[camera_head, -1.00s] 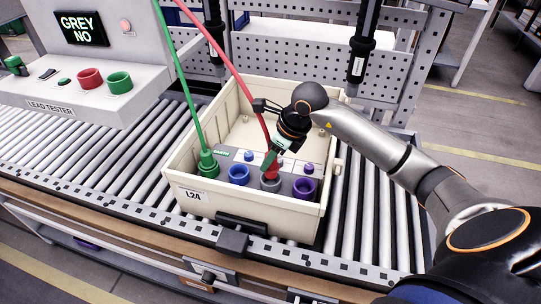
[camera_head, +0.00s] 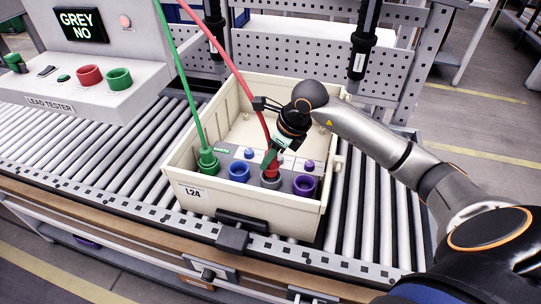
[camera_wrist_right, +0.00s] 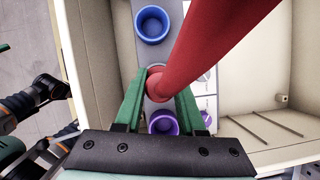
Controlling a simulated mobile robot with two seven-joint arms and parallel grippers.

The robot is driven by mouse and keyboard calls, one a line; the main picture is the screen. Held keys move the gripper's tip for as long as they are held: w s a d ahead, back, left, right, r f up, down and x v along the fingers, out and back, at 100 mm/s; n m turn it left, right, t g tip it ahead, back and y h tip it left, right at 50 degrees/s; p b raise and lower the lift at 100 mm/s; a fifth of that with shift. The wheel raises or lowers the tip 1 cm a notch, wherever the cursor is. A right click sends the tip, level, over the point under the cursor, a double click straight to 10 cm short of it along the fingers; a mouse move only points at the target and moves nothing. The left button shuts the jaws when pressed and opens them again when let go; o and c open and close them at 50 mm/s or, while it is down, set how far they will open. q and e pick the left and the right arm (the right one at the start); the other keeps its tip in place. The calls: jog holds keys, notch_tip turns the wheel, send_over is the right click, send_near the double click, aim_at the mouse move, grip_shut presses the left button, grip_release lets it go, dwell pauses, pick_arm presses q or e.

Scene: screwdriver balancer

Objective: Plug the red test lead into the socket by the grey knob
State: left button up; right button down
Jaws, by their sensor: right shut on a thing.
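The red test lead (camera_head: 235,75) comes down from the top of the head view to a red plug (camera_head: 270,162). My right gripper (camera_head: 272,155) is shut on the red plug, which stands at the grey socket (camera_head: 271,180). I cannot tell how deep the plug sits. In the right wrist view the green fingers (camera_wrist_right: 157,100) flank the plug, and the lead (camera_wrist_right: 215,40) hides much around it. The grey knob is not clearly visible behind the plug and gripper.
The cream crate (camera_head: 210,203) stands on the roller conveyor. A green plug (camera_head: 208,160) is in its leftmost socket. A blue socket (camera_head: 239,171) and a purple socket (camera_head: 305,186) flank the grey one. The tester screen (camera_head: 81,25) reads "GREY NO".

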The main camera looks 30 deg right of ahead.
aim_at(271, 167)
jog(key=shift+f+b, duration=1.5)
jog(key=shift+f, duration=0.25)
jog(key=shift+c, duration=2.1)
grip_release()
jog(key=v, duration=1.2)
jog(key=shift+r, duration=0.3)
jog(key=shift+s+f, duration=0.1)
jog(key=shift+s, duration=0.05)
